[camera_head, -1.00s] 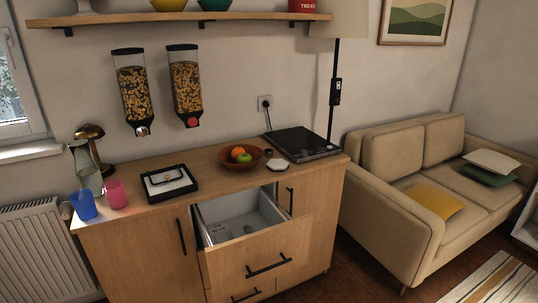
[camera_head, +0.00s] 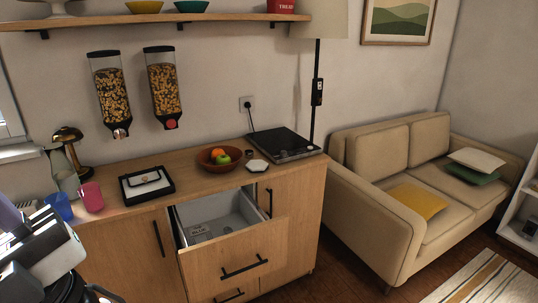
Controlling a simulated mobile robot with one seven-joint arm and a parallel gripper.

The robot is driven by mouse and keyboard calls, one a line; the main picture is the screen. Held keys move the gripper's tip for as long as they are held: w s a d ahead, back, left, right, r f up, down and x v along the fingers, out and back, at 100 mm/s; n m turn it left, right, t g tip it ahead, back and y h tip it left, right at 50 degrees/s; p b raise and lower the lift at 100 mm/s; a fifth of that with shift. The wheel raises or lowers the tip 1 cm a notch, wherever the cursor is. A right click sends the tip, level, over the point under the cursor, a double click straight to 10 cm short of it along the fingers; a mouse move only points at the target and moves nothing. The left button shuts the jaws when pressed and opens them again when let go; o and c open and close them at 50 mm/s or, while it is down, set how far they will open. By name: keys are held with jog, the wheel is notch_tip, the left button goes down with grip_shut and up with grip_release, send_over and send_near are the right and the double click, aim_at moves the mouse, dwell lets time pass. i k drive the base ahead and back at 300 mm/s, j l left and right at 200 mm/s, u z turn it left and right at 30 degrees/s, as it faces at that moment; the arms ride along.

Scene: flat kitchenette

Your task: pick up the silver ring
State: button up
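I cannot make out a silver ring for certain in the head view. The open drawer (camera_head: 236,246) of the wooden cabinet has a pale interior. A small label and indistinct small shapes (camera_head: 198,230) lie near its left inner side, too small to identify. A black tray (camera_head: 146,196) with a white pad and a dark-edged item lies on the counter. Part of my arm (camera_head: 48,250), grey, white and black, shows at the lower left edge, apart from the drawer. No fingertips can be made out there.
On the counter (camera_head: 187,176) are a blue cup (camera_head: 58,207), a pink cup (camera_head: 91,196), a glass bottle, a brass lamp (camera_head: 68,136), a fruit bowl (camera_head: 216,159), a white coaster (camera_head: 258,166) and a black hob (camera_head: 283,145). Two dispensers hang above. A sofa (camera_head: 398,235) stands right.

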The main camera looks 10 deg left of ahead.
aim_at(249, 154)
jog(key=i+z, duration=0.5)
jog(key=i, duration=0.4)
jog(key=i+z, duration=0.45)
jog(key=i, duration=0.65)
jog(key=i+j+u, duration=0.1)
jog(key=i+u, duration=0.75)
jog(key=u, duration=1.35)
jog(key=i+l, duration=0.1)
jog(key=i, duration=0.45)
